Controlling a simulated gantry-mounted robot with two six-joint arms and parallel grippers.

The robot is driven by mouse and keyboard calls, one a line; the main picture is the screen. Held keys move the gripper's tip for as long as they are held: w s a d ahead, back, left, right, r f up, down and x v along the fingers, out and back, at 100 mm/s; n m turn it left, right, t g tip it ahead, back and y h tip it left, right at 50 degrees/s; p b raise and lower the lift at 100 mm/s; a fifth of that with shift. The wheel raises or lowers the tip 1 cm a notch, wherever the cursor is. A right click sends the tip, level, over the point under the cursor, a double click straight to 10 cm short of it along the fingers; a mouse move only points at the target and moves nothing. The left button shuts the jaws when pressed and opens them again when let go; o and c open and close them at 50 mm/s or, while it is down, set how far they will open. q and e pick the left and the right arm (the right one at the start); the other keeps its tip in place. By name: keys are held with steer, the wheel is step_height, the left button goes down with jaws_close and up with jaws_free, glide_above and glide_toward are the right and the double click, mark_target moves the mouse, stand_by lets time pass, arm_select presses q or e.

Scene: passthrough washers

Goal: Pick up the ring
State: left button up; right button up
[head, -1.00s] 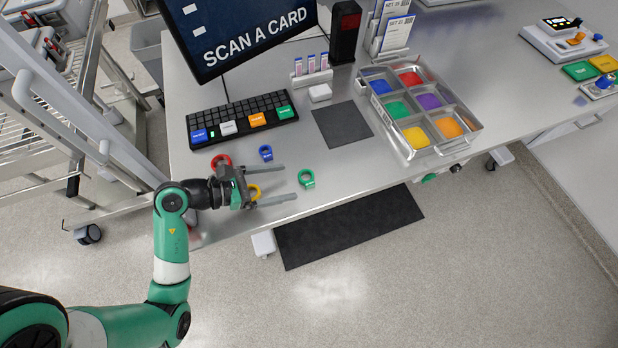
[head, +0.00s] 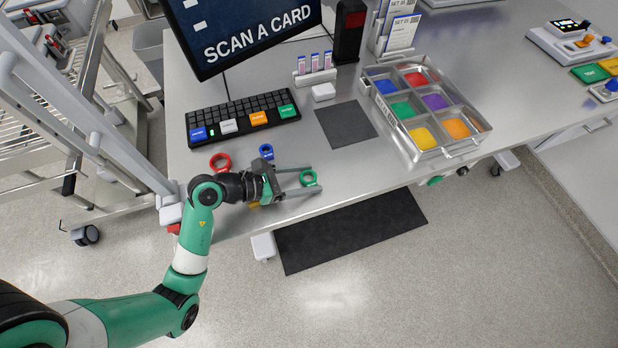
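Four rings lie near the front left of the metal table (head: 350,165). The green ring (head: 308,177) is between the fingertips of my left gripper (head: 314,178). The gripper is open, with one finger on each side of the ring; I cannot tell whether either finger touches it. The red ring (head: 220,163) and blue ring (head: 266,151) lie behind the arm. The yellow ring (head: 253,205) is mostly hidden under the gripper. My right gripper is not in view.
A black keyboard (head: 243,117) with coloured keys and a monitor (head: 245,30) stand behind the rings. A dark mat (head: 346,124) lies to the right, then a metal tray (head: 446,150) with coloured compartments. The table's front edge is close to the gripper.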

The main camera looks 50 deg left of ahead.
arm_select(q)
steer(key=c, duration=0.8)
steer(key=shift+r+p, duration=0.35)
steer(key=shift+r, duration=0.15)
steer(key=shift+c, duration=0.2)
step_height(320, 180, up, 3)
steer(key=shift+f+p, duration=0.1)
steer(key=shift+p, duration=0.95)
steer(key=s+d+r+p, duration=0.8)
steer(key=s+r+p, duration=0.1)
steer(key=s, duration=0.2)
steer(key=shift+s, duration=0.2)
